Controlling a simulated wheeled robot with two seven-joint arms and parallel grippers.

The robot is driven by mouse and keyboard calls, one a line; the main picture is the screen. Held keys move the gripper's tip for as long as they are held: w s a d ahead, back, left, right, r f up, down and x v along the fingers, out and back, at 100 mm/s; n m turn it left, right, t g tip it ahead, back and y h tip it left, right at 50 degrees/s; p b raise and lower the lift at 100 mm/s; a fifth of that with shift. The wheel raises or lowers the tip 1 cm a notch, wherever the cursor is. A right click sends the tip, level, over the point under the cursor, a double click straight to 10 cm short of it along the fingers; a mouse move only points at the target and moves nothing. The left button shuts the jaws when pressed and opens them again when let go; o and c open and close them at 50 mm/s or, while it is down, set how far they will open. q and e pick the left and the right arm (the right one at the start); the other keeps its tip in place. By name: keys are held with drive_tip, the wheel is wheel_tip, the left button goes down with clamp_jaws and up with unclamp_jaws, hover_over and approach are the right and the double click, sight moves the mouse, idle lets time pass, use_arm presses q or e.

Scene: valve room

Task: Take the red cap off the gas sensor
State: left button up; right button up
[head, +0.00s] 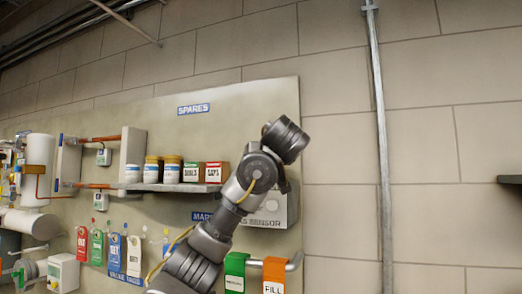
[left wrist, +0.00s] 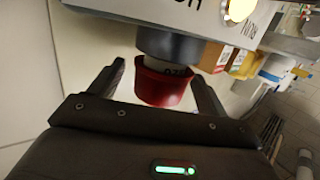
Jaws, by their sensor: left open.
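The gas sensor (head: 275,207) is a light grey box on the wall panel, partly hidden behind my arm in the head view. In the left wrist view its dark grey cylindrical head (left wrist: 170,42) sticks out of the box. The red cap (left wrist: 163,88) sits on the end of that head, with a white lettered band showing between them. My left gripper (left wrist: 158,74) is open, with one finger on each side of the cap and visible gaps to it. The cap and the gripper fingers are hidden in the head view. My right gripper is in neither view.
A shelf (head: 172,187) with jars and small boxes is left of the sensor. Coloured tags (head: 112,252) hang below it. Green and orange tags hang on a pipe (head: 293,262) below the sensor. A vertical conduit (head: 382,150) runs up the bare wall at right.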

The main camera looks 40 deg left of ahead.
use_arm(q)
drive_tip(key=c, duration=1)
drive_tip(key=shift+c, duration=0.3)
drive_tip(key=shift+r, duration=0.1)
